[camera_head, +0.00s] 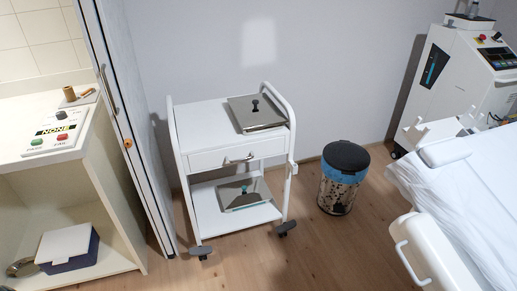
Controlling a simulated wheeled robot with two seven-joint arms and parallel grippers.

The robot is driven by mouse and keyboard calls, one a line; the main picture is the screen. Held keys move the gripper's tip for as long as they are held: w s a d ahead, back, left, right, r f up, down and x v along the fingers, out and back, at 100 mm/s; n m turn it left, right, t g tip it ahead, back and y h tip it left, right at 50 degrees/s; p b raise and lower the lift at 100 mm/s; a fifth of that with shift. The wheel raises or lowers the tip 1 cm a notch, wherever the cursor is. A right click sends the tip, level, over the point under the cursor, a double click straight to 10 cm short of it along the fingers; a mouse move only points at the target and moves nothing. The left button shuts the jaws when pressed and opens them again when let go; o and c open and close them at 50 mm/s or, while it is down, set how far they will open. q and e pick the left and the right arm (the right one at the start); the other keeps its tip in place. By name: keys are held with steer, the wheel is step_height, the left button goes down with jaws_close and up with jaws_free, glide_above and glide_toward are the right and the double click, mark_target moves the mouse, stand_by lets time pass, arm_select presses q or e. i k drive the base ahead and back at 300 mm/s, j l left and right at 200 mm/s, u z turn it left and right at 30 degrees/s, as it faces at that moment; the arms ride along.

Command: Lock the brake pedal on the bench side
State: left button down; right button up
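A white two-shelf trolley (195,119) stands against the back wall. A dark pedal-like foot (201,251) shows at its front left leg, on the side nearer the counter. A second dark foot (286,229) shows at its front right leg. Both are small, and I cannot tell whether either is locked. The white counter or bench (60,158) is at the left, beyond a door panel from the trolley. The couch (480,185) with a white sheet is at the right; its base is out of view. Neither of my grippers shows.
A control box (60,132) with a green and a red button sits on the counter. A lidded bin (343,180) stands between trolley and couch. A white machine (460,70) is behind the couch. Wooden floor (330,250) is clear in front of the trolley.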

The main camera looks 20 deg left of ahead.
mark_target(206, 250)
steer(key=u, duration=1.3)
